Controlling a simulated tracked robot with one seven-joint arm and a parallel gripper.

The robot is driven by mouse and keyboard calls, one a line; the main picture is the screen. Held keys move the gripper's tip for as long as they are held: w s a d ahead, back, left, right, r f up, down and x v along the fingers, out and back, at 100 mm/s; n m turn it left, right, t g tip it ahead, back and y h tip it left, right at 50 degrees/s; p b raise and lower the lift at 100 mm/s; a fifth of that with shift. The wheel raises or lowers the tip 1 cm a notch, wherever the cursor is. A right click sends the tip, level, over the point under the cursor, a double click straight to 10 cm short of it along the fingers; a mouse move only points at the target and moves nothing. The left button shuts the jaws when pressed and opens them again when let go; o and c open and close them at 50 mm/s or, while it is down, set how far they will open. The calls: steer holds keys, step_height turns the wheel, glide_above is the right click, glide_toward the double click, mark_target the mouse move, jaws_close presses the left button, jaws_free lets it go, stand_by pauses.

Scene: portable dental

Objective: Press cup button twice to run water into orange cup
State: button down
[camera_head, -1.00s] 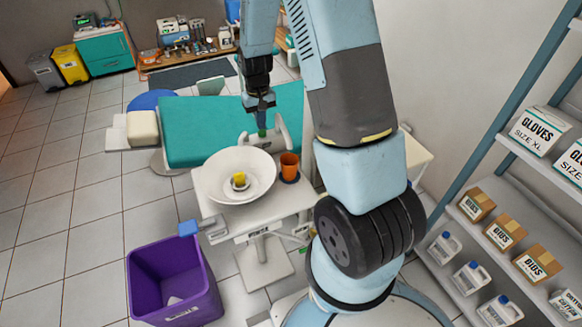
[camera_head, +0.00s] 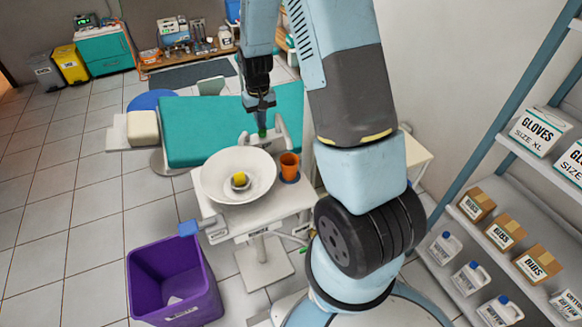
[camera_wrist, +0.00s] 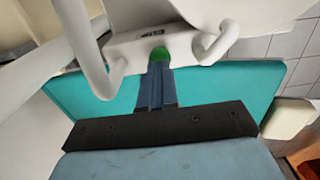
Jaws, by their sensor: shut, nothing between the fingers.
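The orange cup (camera_head: 289,166) stands upright on a small dark round pad at the right of the white bowl (camera_head: 211,180). A white unit with curved spouts stands behind the bowl; its label and curved pipes show in the wrist view (camera_wrist: 130,43). A green button (camera_wrist: 160,54) sits on this unit, right at my fingertips. My gripper (camera_head: 262,130) points down over the unit, and its shut fingers (camera_wrist: 157,66) show in the wrist view with nothing between them. The fingertips overlap the button; I cannot tell whether they press it. Water in the cup cannot be seen.
A yellow object (camera_head: 239,179) sits in the middle of the bowl. A purple bin (camera_head: 172,280) stands at the front left. A teal dental chair (camera_head: 200,143) lies behind the unit. Shelves with boxes (camera_head: 540,130) stand at the right.

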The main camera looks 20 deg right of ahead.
steer(key=shift+f, duration=0.1)
stand_by(0.6)
steer(key=shift+f, duration=1)
steer(key=shift+r, duration=1.1)
steer(key=shift+f, duration=0.45)
steer(key=shift+f, duration=0.75)
steer(key=shift+r, duration=1.2)
